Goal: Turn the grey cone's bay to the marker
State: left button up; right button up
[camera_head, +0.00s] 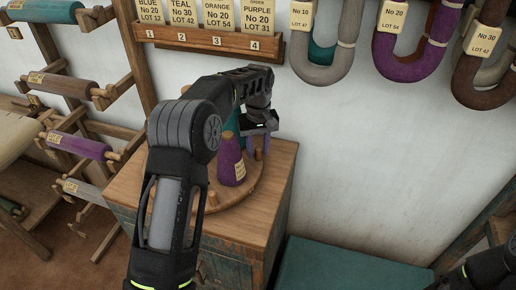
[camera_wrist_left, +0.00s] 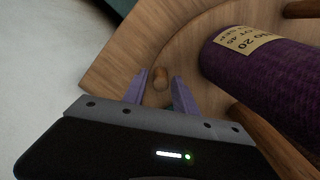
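A round wooden turntable (camera_head: 248,186) sits on a wooden cabinet, with a purple cone (camera_head: 231,160) upright on it and part of a teal cone behind. In the left wrist view, the purple cone (camera_wrist_left: 262,75) is at the right, beside wooden dividers and the turntable's curved rim (camera_wrist_left: 112,72). My left gripper (camera_head: 258,143) is over the turntable's far right side, pointing down. I cannot make out the grey cone or the marker; my arm covers much of the turntable.
The cabinet top (camera_head: 277,165) has some bare room at the right. A card rack (camera_head: 215,41) is on the wall above. Yarn hanks (camera_head: 405,62) hang at upper right. Yarn rolls on a wooden rack (camera_head: 75,145) stand at left. A teal chest (camera_head: 345,268) is low right.

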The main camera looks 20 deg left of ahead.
pick_arm(q)
jog(key=shift+o, duration=0.4)
jog(key=shift+r, duration=0.25)
notch_tip(320, 180, up, 7)
jog(key=shift+r+b, duration=0.2)
jog(key=shift+b, duration=0.2)
